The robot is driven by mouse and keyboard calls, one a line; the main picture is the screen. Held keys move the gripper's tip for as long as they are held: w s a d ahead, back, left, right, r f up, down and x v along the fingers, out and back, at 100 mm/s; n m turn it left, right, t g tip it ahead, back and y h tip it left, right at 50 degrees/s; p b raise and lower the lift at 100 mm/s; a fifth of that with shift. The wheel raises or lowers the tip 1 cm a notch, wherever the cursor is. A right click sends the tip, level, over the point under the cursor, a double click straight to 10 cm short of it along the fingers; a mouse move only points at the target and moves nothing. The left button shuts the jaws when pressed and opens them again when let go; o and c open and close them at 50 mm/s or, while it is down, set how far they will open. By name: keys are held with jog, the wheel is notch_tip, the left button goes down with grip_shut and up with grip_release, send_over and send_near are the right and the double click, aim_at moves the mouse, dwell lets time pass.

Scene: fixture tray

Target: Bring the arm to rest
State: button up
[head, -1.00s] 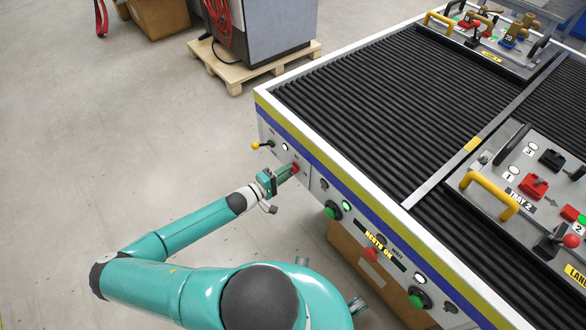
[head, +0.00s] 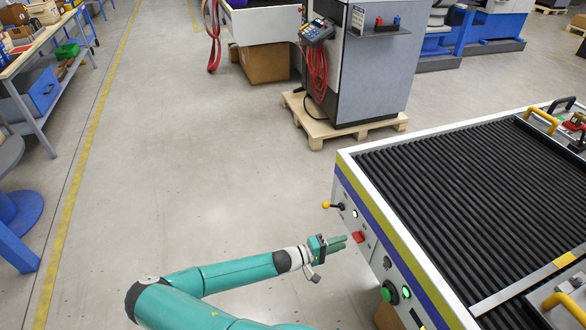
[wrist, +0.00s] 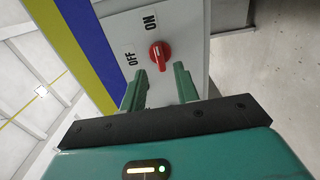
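My gripper (head: 338,243) is stretched out to the right in the head view, in front of the side panel of the ribbed-top table. In the wrist view its two green fingers (wrist: 160,90) stand apart with nothing between them. A red rotary switch (wrist: 160,54) on the panel lies just beyond the fingertips, between the labels ON and OFF. The switch also shows as a small red spot in the head view (head: 358,237), a little to the right of the fingers. The fingers look clear of it.
The table's white rim (head: 345,160) and a yellow-knobbed lever (head: 326,205) are near my gripper. A green button (head: 389,292) sits lower on the panel. A grey cabinet on a pallet (head: 318,135) stands behind. The floor left of my arm is open.

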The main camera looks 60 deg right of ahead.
jog(key=w+a+r+m+t+y, duration=0.25)
jog(key=w+a+y, duration=0.45)
jog(key=w+a, duration=0.7)
jog(key=w+a+r+n+t+y, duration=0.1)
jog(key=w+a+r+t+y, duration=0.15)
jog(key=w+a+r, duration=0.35)
jog(key=w+a+r+n+t+y, duration=0.1)
jog(key=w+a+r+n+t, duration=0.2)
jog(key=a, duration=0.4)
jog(key=w+a+r+n+t+y, duration=0.1)
jog(key=a+r+t, duration=0.1)
jog(key=a+r, duration=0.5)
jog(key=w+a+r+n+t+y, duration=0.1)
jog(key=a+r+t, duration=0.25)
jog(key=r, duration=0.75)
jog(key=s+a+r+n+t+y, duration=0.1)
jog(key=s+a+r+n+t, duration=0.3)
jog(key=r, duration=0.9)
jog(key=s+a, duration=0.3)
jog(key=a, duration=0.1)
jog(key=shift+s+a, duration=0.15)
jog(key=shift+a, duration=0.05)
jog(key=shift+a+n, duration=0.1)
jog(key=shift+n, duration=0.25)
